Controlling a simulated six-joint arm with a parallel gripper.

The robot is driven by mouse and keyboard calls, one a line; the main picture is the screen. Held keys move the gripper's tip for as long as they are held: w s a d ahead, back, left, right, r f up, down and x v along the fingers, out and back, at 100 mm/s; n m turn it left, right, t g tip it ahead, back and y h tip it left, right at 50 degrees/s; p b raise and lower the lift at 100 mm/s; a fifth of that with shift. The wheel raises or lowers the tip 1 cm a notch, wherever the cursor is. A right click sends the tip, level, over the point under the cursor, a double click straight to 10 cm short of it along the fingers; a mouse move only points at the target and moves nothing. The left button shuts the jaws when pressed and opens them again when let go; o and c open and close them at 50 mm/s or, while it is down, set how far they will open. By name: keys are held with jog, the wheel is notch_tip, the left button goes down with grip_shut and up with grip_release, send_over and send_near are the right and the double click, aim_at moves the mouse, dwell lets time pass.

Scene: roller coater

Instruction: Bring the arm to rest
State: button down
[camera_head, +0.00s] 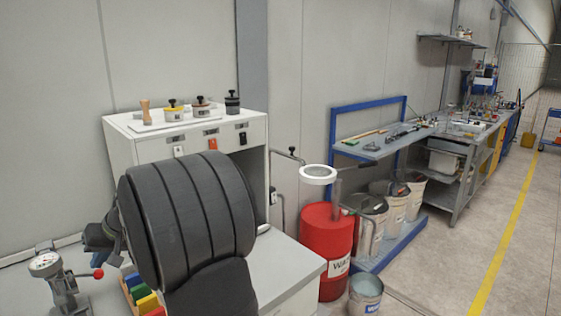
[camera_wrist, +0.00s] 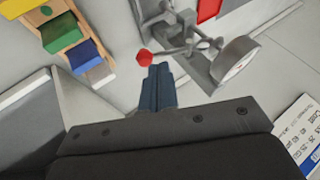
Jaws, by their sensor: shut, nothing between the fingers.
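My gripper (camera_wrist: 158,82) shows in the wrist view with its two dark blue-grey fingers together, shut and empty. Beyond the fingertips in that view is the red ball knob (camera_wrist: 144,58) of a metal gauge device (camera_wrist: 222,62); I cannot tell the exact gap. In the head view, my dark arm covers the left middle of the picture and hides part of the white bench. The gripper's fingertips are not clear there. The gauge device (camera_head: 48,267) stands at the lower left, with its red knob (camera_head: 98,273) to the right.
Coloured blocks (camera_head: 147,302) in a wooden holder lie close to my arm, also in the wrist view (camera_wrist: 68,42). A white cabinet (camera_head: 240,132) with several knobbed pieces on top stands behind. A red drum (camera_head: 325,240) and pails stand right. The floor beyond is clear.

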jog(key=shift+s+a+r+n+t+h, duration=0.15)
jog(key=shift+a+r+n+t+h, duration=0.25)
jog(key=shift+a+r+t+h, duration=0.5)
jog(key=shift+s+a+r+n+t+h, duration=0.1)
jog(key=shift+a+r+n+t+h, duration=0.35)
jog(key=shift+t+h, duration=0.7)
